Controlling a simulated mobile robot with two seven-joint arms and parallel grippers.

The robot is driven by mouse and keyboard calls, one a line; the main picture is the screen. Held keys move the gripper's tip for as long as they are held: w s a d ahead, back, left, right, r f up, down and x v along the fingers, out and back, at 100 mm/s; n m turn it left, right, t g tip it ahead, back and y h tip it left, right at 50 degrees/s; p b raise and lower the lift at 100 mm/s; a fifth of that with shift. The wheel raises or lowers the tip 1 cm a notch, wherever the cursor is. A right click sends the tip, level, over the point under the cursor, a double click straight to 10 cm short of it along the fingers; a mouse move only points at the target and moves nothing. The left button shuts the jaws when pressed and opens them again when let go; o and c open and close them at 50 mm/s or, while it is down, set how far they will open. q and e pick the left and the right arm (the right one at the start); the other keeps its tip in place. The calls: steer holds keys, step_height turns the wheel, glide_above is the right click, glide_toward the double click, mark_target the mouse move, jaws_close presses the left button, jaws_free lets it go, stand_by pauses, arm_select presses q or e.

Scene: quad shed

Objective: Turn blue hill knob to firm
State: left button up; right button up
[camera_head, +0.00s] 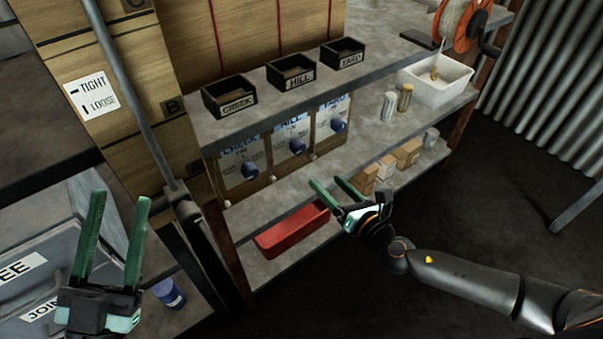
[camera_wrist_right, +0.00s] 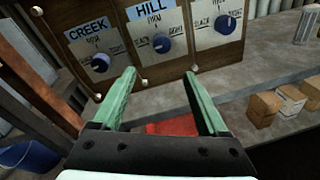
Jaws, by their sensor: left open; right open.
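The blue hill knob (camera_head: 297,146) is the middle of three blue knobs on plates mounted under the shelf. My left gripper (camera_head: 117,205) is open and empty at the lower left, away from the knobs.
The creek knob (camera_head: 249,170) and yard knob (camera_head: 338,125) flank it. Black labelled trays (camera_head: 292,75) stand on the shelf above. A red tray (camera_head: 290,232) and cardboard boxes (camera_head: 386,168) lie on the lower shelf. A grey post (camera_head: 130,90) stands between the grippers.

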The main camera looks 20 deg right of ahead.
mark_target(301, 151)
steer(key=w+a+n+b, duration=0.1)
steer(key=w+n, duration=0.1)
steer(key=w, duration=0.2)
steer(key=w+n+y+b, duration=0.1)
steer(key=w+n+b, duration=0.1)
steer(key=w, duration=0.3)
steer(key=w+a+n+b, duration=0.1)
steer(key=w+n+b, duration=0.1)
steer(key=w, duration=0.2)
steer(key=shift+w+a+f+n+t+y, duration=0.25)
steer(key=shift+a+f+n+t+y, duration=0.05)
steer(key=shift+a+f+t, duration=0.1)
arm_select(q)
steer(key=s+m+h, duration=0.3)
steer(key=h, duration=0.1)
steer(key=shift+s+d+f, duration=0.4)
arm_select(e)
jaws_close()
